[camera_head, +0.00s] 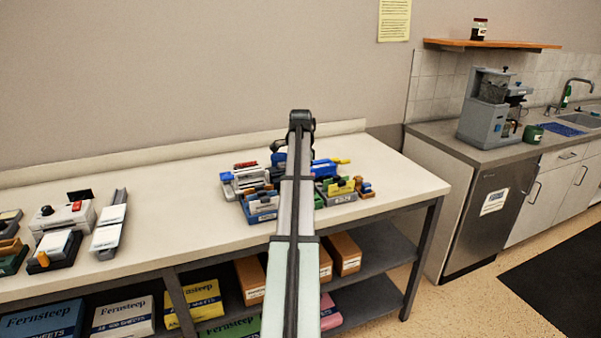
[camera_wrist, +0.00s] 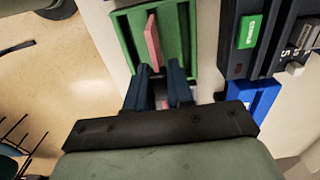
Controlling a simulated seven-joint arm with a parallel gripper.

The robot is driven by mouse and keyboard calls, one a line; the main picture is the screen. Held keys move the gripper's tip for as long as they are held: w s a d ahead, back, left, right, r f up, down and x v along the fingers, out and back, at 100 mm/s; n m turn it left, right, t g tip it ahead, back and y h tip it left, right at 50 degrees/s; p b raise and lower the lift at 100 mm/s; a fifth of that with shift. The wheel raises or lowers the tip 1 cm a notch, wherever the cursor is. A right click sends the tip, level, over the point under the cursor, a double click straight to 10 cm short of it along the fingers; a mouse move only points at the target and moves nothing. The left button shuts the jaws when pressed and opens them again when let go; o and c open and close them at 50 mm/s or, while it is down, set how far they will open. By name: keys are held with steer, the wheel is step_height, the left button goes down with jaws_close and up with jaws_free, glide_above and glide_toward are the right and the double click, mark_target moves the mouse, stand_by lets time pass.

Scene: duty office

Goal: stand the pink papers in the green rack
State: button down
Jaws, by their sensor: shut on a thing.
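The pink papers (camera_wrist: 153,40) show in the wrist view as a narrow upright strip, seen nearly edge-on. My gripper (camera_wrist: 160,72) is shut on their near end, with a dark blue finger on each side. The green rack (camera_wrist: 122,35) is just beyond and below the fingers, and the papers appear over its opening. I cannot tell whether the papers touch the rack floor. In the head view my arm hides the gripper, the papers and most of the rack.
In the wrist view, a dark device with a green label (camera_wrist: 248,32) and a blue object (camera_wrist: 258,95) lie close on the right. In the head view, the white table (camera_head: 180,235) holds a clutter of office items around my arm. The table's middle left is bare.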

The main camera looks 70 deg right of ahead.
steer(key=shift+f, duration=1.75)
steer(key=c, duration=0.9)
jaws_free()
steer(key=shift+r, duration=4.45)
